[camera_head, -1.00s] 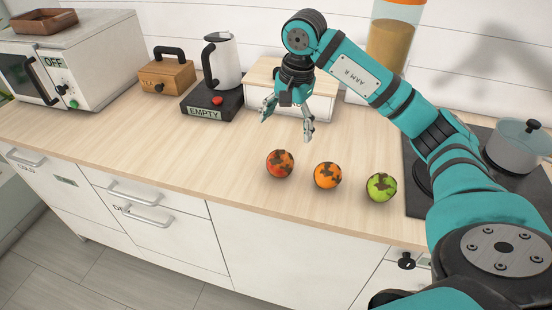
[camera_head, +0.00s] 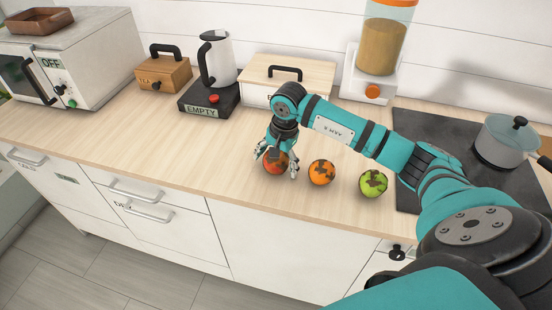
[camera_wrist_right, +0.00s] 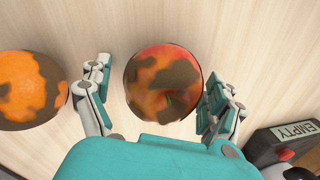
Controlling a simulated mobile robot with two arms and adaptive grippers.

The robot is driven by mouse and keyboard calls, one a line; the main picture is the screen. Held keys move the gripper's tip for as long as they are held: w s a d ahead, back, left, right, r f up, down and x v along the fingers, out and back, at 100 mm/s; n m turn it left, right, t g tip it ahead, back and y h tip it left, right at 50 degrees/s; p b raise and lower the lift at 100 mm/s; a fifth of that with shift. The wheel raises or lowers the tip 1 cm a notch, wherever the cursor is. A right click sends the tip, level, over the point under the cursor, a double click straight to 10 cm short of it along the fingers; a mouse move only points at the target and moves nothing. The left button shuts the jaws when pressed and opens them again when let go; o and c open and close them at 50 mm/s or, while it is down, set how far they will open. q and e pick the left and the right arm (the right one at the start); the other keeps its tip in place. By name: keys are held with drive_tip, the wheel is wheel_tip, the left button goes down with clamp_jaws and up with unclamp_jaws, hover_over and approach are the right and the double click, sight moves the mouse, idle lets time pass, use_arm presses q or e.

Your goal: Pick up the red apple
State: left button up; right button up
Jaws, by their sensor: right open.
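The red apple (camera_head: 273,167), red with dark brown patches, sits on the wooden counter in the head view. My right gripper (camera_head: 276,168) is at the apple, its open fingers on either side of it and covering part of it. In the right wrist view the apple (camera_wrist_right: 163,85) lies between the two spread fingers of my right gripper (camera_wrist_right: 158,92). A small gap shows at the left finger; the right finger is very close to the apple, and I cannot tell if it touches. My left gripper is not in view.
An orange fruit (camera_head: 321,172) and a green one (camera_head: 373,183) stand in a row right of the apple. Behind are a kettle base (camera_head: 208,101), a white box with a wooden lid (camera_head: 309,72) and a dispenser (camera_head: 380,45). A cooktop with a pot (camera_head: 503,142) is at right. The counter left of the apple is clear.

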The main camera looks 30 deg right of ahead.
drive_tip(key=c, duration=1.4)
drive_tip(key=shift+o, duration=0.2)
